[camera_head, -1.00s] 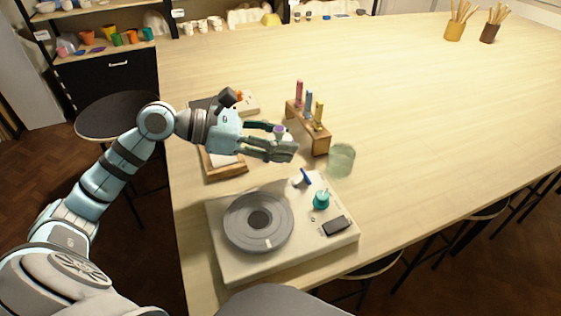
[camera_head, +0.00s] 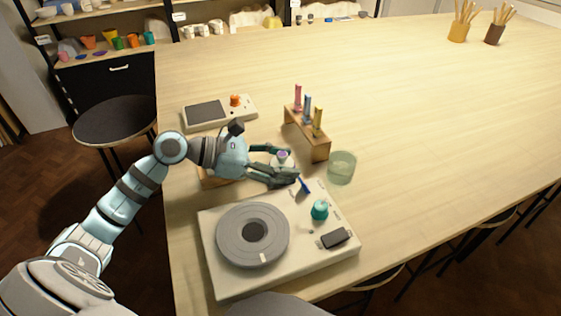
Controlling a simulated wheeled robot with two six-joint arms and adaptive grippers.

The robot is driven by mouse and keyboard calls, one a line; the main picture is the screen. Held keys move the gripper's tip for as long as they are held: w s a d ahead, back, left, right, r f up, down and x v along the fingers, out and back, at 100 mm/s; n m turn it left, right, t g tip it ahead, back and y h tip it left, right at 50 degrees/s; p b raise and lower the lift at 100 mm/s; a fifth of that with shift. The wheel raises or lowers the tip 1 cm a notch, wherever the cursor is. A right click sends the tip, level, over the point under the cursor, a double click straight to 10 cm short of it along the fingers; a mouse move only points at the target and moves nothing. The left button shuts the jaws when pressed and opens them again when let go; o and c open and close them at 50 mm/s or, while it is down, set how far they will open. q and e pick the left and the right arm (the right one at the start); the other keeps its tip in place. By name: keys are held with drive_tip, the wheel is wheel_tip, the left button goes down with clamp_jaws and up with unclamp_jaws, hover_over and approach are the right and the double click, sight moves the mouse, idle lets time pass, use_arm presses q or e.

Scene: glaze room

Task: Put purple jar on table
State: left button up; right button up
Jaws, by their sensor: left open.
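The purple jar (camera_head: 282,155) is small and pale with a purple top. It is between the fingers of my left gripper (camera_head: 280,166), near the front left of the table (camera_head: 400,110). My left gripper is open, one finger behind the jar and one in front. The front finger hides the jar's lower part, so I cannot tell whether its base touches the table or whether the fingers touch it. My right gripper is not in view.
A grey turntable unit (camera_head: 215,280) with a teal piece (camera_head: 320,210) is just in front of the gripper. A white device (camera_head: 246,104) lies behind.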

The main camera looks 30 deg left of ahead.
sight(278, 162)
use_arm(q)
drive_tip(key=shift+r, duration=0.15)
drive_tip(key=v, duration=0.5)
drive_tip(key=shift+s+a+p, duration=0.15)
drive_tip(key=shift+p, duration=0.15)
drive_tip(key=p+v, duration=0.3)
drive_tip(key=p, duration=0.1)
drive_tip(key=r+p+v, duration=0.1)
drive_tip(key=p+v, duration=0.2)
drive_tip(key=p, duration=0.2)
drive_tip(key=shift+w+p, duration=0.2)
drive_tip(key=shift+p, duration=0.1)
drive_tip(key=shift+s+a+f+p, duration=0.15)
drive_tip(key=shift+s+a+p, duration=0.15)
drive_tip(key=shift+p, duration=0.15)
drive_tip(key=shift+f, duration=0.2)
